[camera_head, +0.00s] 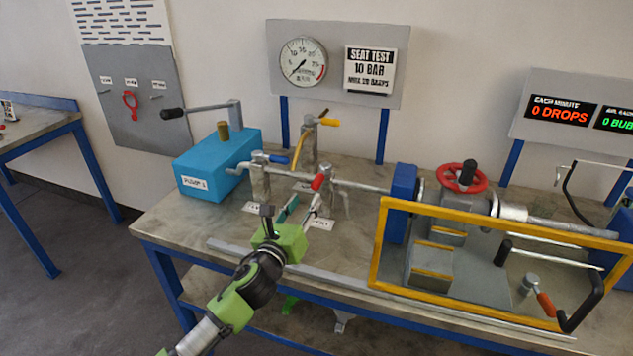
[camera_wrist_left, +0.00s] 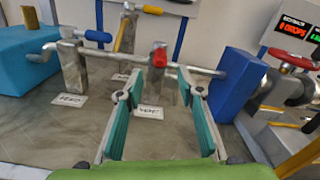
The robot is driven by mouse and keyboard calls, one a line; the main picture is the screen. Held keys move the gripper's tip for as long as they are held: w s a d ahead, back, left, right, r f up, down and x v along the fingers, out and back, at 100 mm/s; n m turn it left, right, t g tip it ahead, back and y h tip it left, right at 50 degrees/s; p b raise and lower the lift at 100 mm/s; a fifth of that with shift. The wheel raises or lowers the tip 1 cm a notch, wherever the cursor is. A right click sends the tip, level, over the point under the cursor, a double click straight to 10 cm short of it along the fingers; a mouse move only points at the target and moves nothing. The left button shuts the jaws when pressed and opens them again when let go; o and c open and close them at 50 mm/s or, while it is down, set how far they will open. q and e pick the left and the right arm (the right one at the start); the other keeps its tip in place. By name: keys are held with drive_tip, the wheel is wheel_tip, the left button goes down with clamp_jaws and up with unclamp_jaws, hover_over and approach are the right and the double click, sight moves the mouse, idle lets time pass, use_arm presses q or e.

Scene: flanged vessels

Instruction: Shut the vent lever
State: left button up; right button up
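The vent lever (camera_head: 318,182) has a red grip and sits on the pipe line at the middle of the bench, above a white label (camera_head: 320,223). In the left wrist view its red grip (camera_wrist_left: 159,57) points toward the camera. My left gripper (camera_head: 300,207) is open, with two teal-padded fingers apart. In the left wrist view the lever's grip shows between and beyond the fingertips (camera_wrist_left: 160,92), with nothing held. Whether a finger touches the lever I cannot tell.
A blue-handled lever (camera_head: 279,159) and a yellow-handled lever (camera_head: 330,122) stand close by. A blue pump box (camera_head: 215,165) with a crank is left. A yellow guard frame (camera_head: 376,245) and a red handwheel (camera_head: 462,178) are right. A gauge panel (camera_head: 336,62) stands behind.

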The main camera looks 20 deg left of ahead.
sight(314, 188)
use_arm(q)
drive_tip(key=w, duration=0.9)
drive_tip(key=shift+w+d+f, duration=0.1)
drive_tip(key=shift+w+d, duration=0.1)
drive_tip(key=shift+w, duration=0.15)
clamp_jaws()
